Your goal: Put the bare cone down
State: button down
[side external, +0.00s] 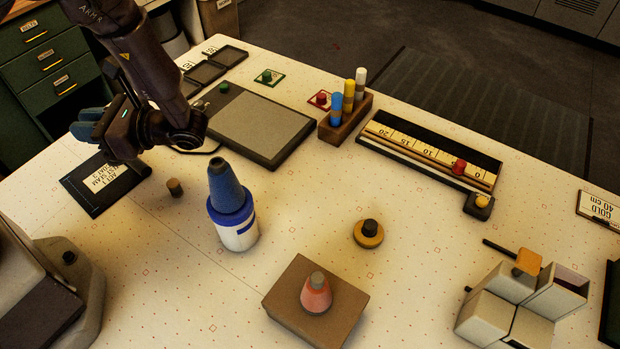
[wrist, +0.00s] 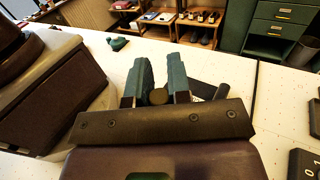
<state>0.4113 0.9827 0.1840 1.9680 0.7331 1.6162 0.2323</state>
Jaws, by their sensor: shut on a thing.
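My gripper (side external: 88,124) is above the table's left part, its blue-teal fingers pointing left. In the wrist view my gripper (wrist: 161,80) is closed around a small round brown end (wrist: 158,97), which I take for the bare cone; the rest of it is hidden. A blue cone (side external: 228,188) stands on a white and blue canister (side external: 238,234). A reddish cone (side external: 316,294) with a grey tip stands on a brown box (side external: 285,310).
A black labelled card (side external: 80,190) lies below my gripper. A small brown cork (side external: 175,187) stands between it and the canister. A grey slab (side external: 262,125), a peg rack (side external: 345,118) and a scale tray (side external: 430,150) are farther back. The table around the yellow disc (side external: 368,240) is clear.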

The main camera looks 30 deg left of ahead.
jog(key=d+f+n+g+h, duration=0.2)
jog(key=d+n+g+h, duration=0.2)
jog(key=d+n+h, duration=0.55)
jog(key=d+f+n+g+h, duration=0.35)
jog(key=n+h, duration=0.35)
jog(key=h, duration=0.6)
jog(key=w+d+r+n+t+h, duration=0.3)
jog(key=w+d+n+t+h, duration=0.2)
jog(key=w+d+n+t, duration=0.45)
jog(key=w+d+r+n+t+h, duration=0.3)
jog(key=w+d+n+t+h, duration=0.3)
jog(key=w+d+t, duration=0.45)
jog(key=shift+n+t+y, duration=0.25)
jog(key=shift+n+t, duration=0.15)
jog(key=shift+t, duration=0.15)
jog(key=shift+w+a+f, duration=0.15)
jog(key=shift+w+f, duration=0.45)
jog(key=shift+f, duration=1.1)
jog(key=shift+w+a+f, duration=0.1)
jog(key=shift+w+f, duration=0.45)
jog(key=shift+f, duration=1.15)
jog(key=shift+w+a+f, duration=0.15)
jog(key=shift+w+f, duration=0.45)
jog(key=shift+f, duration=1.1)
jog(key=shift+f, duration=0.1)
jog(key=c, duration=1.1)
grip_release()
